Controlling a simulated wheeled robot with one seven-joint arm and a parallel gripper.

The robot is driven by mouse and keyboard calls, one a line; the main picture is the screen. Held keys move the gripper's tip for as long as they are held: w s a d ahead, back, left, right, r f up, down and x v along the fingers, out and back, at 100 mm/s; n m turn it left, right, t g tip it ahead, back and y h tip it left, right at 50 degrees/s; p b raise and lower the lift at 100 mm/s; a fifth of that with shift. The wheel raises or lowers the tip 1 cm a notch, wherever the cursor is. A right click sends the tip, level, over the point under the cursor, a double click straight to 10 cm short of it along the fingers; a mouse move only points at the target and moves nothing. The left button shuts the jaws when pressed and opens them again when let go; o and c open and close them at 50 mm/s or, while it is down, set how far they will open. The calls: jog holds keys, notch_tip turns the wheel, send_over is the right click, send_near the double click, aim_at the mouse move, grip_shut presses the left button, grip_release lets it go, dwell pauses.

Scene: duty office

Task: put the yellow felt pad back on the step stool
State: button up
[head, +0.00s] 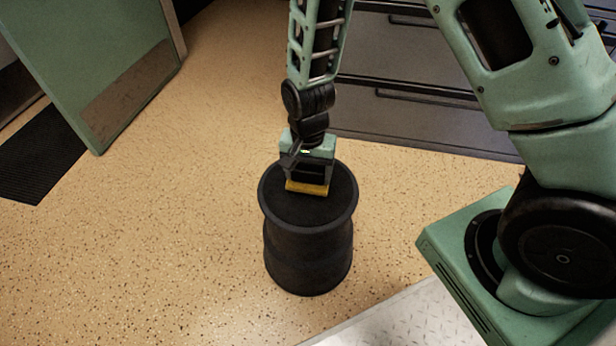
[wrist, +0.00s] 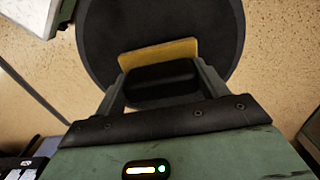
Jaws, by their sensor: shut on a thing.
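The yellow felt pad (head: 307,188) is held between the fingers of my gripper (head: 308,180), over the top of the step stool. In the wrist view the pad (wrist: 158,53) sticks out beyond the fingers of my gripper (wrist: 160,80). The step stool is a black, round, drum-like stool (head: 308,255) standing upright on the floor; its dark round top also fills the upper middle of the wrist view (wrist: 215,25). I cannot tell whether the pad touches the stool top or is slightly above it.
Grey drawers (head: 420,110) stand behind the stool. A green door-like panel (head: 100,70) and a dark floor mat (head: 42,155) are at the left. The speckled floor (head: 150,240) left of the stool is clear.

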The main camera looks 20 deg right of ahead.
aim_at(308, 169)
jog(key=shift+f, duration=0.4)
jog(key=shift+f, duration=0.15)
jog(key=o, duration=1)
notch_tip(308, 169, up, 12)
jog(key=p, duration=0.6)
jog(key=s+a+r+n, duration=0.3)
jog(key=s+r+n, duration=0.4)
jog(key=s, duration=0.3)
jog(key=s+a+r+n, duration=0.3)
jog(key=s+r+n, duration=0.5)
jog(key=s, duration=0.2)
jog(key=shift+r+y, duration=0.3)
